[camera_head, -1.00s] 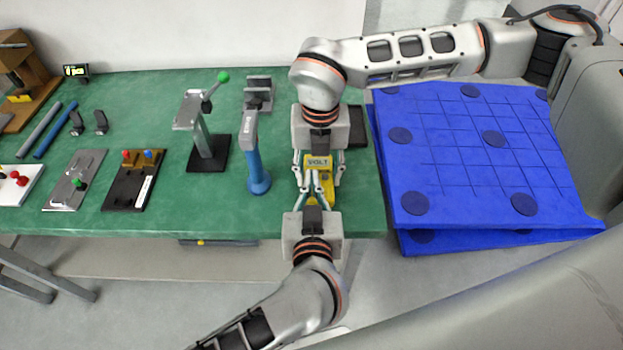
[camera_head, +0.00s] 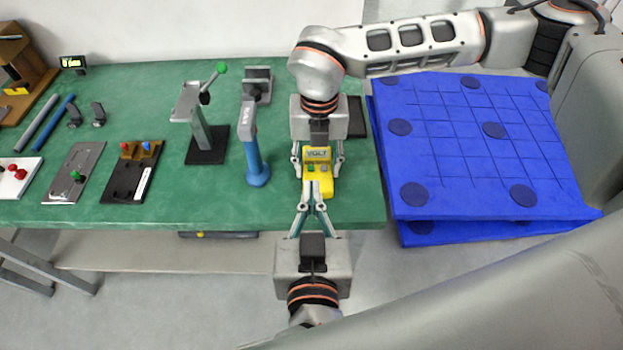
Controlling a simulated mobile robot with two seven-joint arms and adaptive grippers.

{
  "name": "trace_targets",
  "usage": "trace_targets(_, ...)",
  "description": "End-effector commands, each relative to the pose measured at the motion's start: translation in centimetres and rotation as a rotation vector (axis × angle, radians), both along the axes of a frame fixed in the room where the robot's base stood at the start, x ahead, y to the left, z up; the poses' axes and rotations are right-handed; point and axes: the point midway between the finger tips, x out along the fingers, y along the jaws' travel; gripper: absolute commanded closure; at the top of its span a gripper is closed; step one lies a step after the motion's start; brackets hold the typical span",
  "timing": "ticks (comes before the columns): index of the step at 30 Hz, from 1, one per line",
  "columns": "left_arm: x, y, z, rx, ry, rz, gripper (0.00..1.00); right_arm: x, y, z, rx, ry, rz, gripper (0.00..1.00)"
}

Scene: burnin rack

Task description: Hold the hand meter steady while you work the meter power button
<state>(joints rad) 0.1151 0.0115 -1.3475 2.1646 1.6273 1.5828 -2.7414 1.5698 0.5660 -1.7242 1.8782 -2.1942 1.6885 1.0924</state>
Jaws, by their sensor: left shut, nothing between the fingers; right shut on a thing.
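The yellow hand meter (camera_head: 328,188) is at the front right of the green table, with a small screen marked VOLT (camera_head: 317,153) at its far end. Below the screen are a green button (camera_head: 311,169) and a grey one beside it. My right gripper (camera_head: 318,160), its arm coming in from the right, is shut on the meter's sides from the far side. My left gripper (camera_head: 317,184) comes from the front edge, its fingers together and empty. Its tips are over the meter's lower body, just below the buttons; whether they touch it I cannot tell.
A blue-handled tool (camera_head: 255,165) stands left of the meter, with a green-knobbed clamp stand (camera_head: 198,130) beyond it. Switch plates (camera_head: 133,175) lie farther left. A dark flat item (camera_head: 356,118) lies behind the meter. A blue gridded platform (camera_head: 470,150) is right of the table.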

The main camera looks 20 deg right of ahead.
Motion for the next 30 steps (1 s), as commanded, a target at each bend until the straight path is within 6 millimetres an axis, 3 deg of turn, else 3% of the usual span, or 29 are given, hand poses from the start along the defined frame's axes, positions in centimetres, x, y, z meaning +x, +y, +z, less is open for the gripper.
trace_targets(14, -0.40, 0.13, 0.10, 0.000, -0.001, 0.000, 1.00, 0.08, -0.06, -0.20, -0.002, -0.002, -0.001, 0.82)
trace_targets(15, -0.40, 0.13, 0.11, 0.000, -0.001, 0.000, 1.00, 0.08, -0.06, -0.20, -0.002, -0.002, -0.001, 0.48)
trace_targets(17, -0.39, 0.12, 0.10, 0.000, -0.001, 0.000, 1.00, 0.07, -0.06, -0.19, -0.002, -0.002, -0.001, 0.37)
trace_targets(30, -0.39, 0.12, 0.15, -0.001, -0.002, 0.000, 1.00, 0.09, -0.02, 0.67, -0.001, -0.002, -0.001, 0.37)
